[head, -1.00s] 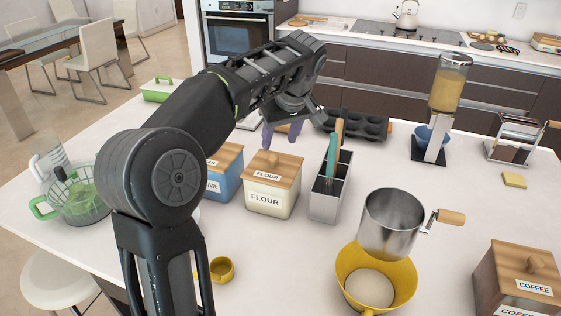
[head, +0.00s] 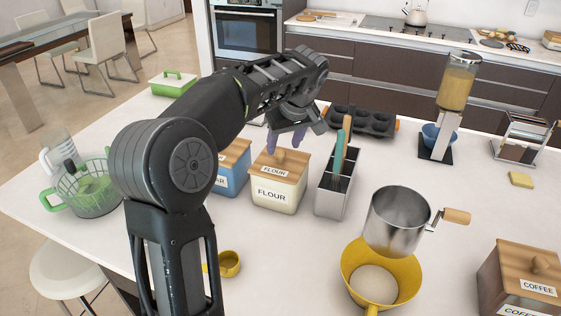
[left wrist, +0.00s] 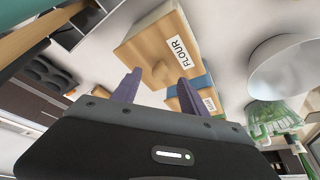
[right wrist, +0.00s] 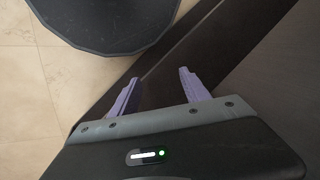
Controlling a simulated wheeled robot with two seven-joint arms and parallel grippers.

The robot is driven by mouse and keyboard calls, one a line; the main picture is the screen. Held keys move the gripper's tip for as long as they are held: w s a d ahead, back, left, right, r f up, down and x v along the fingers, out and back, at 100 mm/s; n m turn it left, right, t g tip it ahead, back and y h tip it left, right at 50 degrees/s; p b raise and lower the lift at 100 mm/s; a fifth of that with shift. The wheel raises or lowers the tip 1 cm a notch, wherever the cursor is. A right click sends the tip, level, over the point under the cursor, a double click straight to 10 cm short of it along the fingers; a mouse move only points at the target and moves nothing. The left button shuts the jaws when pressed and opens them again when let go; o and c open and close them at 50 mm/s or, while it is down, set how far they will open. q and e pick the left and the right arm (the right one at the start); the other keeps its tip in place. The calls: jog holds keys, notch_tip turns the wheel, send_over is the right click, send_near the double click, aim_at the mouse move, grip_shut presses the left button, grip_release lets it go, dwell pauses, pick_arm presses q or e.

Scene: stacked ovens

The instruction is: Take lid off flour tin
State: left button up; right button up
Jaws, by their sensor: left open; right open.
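The flour tin (head: 272,195) is a cream box with a FLOUR label, standing on the white counter. Its wooden lid (head: 292,168) with a round knob (head: 279,155) sits on top. My left gripper (head: 287,138) is open, its purple fingers just above and behind the knob. In the left wrist view the lid (left wrist: 150,38) and knob (left wrist: 161,72) show ahead of the spread fingers (left wrist: 157,85), with nothing between them. My right gripper (right wrist: 157,88) is open and empty, low beside a dark panel, and out of the head view.
A blue sugar tin (head: 232,176) stands left of the flour tin, and a metal utensil holder (head: 330,195) stands close on its right. A dark muffin tray (head: 360,122) lies behind.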

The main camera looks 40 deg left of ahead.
aim_at(281, 152)
pick_arm(q)
jog(key=shift+p+x, duration=0.4)
jog(key=shift+x, duration=1.6)
jog(key=shift+r, duration=0.1)
grip_shut()
